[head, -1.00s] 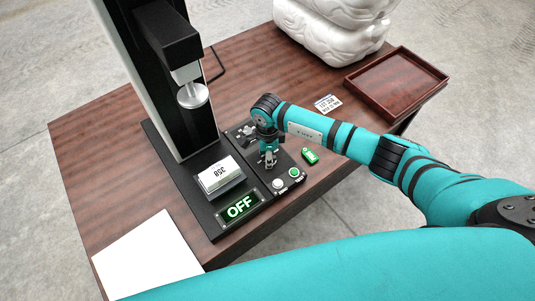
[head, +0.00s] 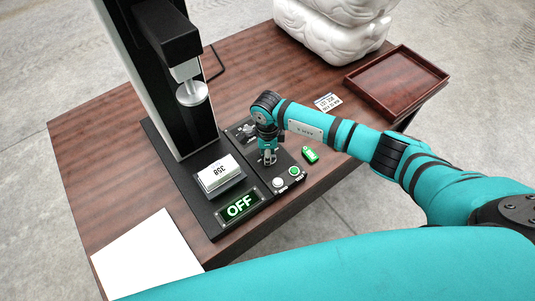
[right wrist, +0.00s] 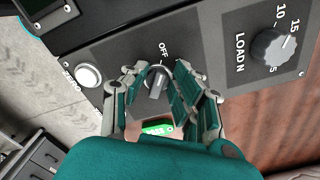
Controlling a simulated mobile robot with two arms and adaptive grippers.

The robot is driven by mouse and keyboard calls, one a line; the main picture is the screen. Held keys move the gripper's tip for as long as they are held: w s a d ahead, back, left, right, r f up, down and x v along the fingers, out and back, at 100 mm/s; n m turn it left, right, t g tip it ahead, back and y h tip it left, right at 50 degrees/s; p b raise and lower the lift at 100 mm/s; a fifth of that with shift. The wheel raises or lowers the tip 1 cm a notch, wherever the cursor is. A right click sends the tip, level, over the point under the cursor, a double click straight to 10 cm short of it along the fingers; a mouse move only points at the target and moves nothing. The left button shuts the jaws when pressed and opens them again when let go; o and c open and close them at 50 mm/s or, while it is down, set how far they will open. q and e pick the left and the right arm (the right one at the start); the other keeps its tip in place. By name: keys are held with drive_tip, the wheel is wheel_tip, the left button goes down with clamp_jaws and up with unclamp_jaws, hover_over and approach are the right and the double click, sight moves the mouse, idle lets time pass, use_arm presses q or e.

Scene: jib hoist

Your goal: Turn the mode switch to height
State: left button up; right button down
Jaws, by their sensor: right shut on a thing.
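The mode switch (right wrist: 157,82) is a dark grey knob on the black panel (right wrist: 215,45). In the right wrist view the word OFF is printed beside it. My right gripper (right wrist: 160,88) has its fingers on both sides of the knob and is shut on it. In the head view this gripper (head: 268,157) comes down onto the panel and hides the switch. The display (head: 240,207) on the same base reads OFF in green. My left gripper is not in view.
A load knob (right wrist: 275,45) and a white ZERO button (right wrist: 88,76) flank the switch. A green button (head: 294,171) and a green tag (head: 310,155) are near the gripper. A press column (head: 165,80) stands behind. An empty tray (head: 397,80) lies at right.

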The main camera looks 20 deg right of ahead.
drive_tip(key=m, duration=0.1)
drive_tip(key=m+b, duration=0.1)
drive_tip(key=m, duration=0.1)
drive_tip(key=m+b, duration=0.1)
drive_tip(key=m, duration=0.1)
drive_tip(key=shift+w+d, duration=0.15)
drive_tip(key=shift+w, duration=0.1)
drive_tip(key=m, duration=0.2)
drive_tip(key=m+b, duration=0.1)
drive_tip(key=m, duration=0.2)
drive_tip(key=shift+w+d+m, duration=0.15)
drive_tip(key=shift+m, duration=0.15)
drive_tip(key=shift+r, duration=0.1)
drive_tip(key=c, duration=1.2)
unclamp_jaws()
drive_tip(key=shift+r, duration=0.15)
wheel_tip(320, 180, up, 12)
drive_tip(key=shift+f, duration=0.15)
